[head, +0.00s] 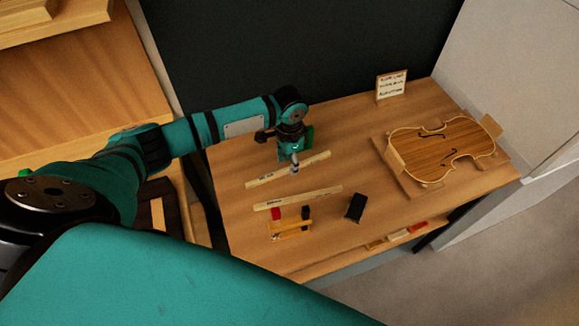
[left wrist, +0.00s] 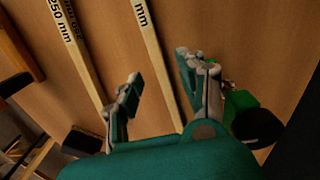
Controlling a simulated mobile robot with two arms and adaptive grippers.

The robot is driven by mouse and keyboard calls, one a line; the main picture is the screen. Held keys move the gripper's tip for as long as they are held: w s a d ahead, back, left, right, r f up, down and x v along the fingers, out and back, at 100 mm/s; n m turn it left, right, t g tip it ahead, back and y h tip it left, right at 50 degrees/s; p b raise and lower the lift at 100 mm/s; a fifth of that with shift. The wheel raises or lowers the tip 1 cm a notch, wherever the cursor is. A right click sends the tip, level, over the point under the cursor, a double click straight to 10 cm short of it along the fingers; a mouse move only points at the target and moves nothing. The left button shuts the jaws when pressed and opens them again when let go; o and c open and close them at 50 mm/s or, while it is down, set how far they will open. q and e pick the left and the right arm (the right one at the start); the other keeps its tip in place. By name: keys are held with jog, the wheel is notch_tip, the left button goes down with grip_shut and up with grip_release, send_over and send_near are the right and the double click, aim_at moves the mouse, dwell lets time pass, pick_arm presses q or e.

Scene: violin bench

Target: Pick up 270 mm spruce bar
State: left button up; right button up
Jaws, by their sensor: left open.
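Two pale wooden bars lie on the bench. The farther bar (head: 266,180) is under my left gripper (head: 295,166); in the left wrist view this bar (left wrist: 150,45) runs between the two fingers, and only "mm" of its label is legible. The nearer bar (head: 298,197) lies apart from it; in the left wrist view this other bar (left wrist: 72,40) reads 250 mm. My left gripper (left wrist: 160,82) points down with its fingers apart, one on each side of the farther bar. I cannot tell how far above the bench the fingertips are. My right gripper is not in view.
A violin body (head: 440,150) rests on a board at the right of the bench. A small sign (head: 391,85) stands at the back. A black block (head: 356,206) and a small wooden rack (head: 290,229) stand near the front.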

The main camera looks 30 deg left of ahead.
pick_arm(q)
jog(key=shift+f, duration=1.2)
grip_shut()
jog(key=shift+r, duration=0.1)
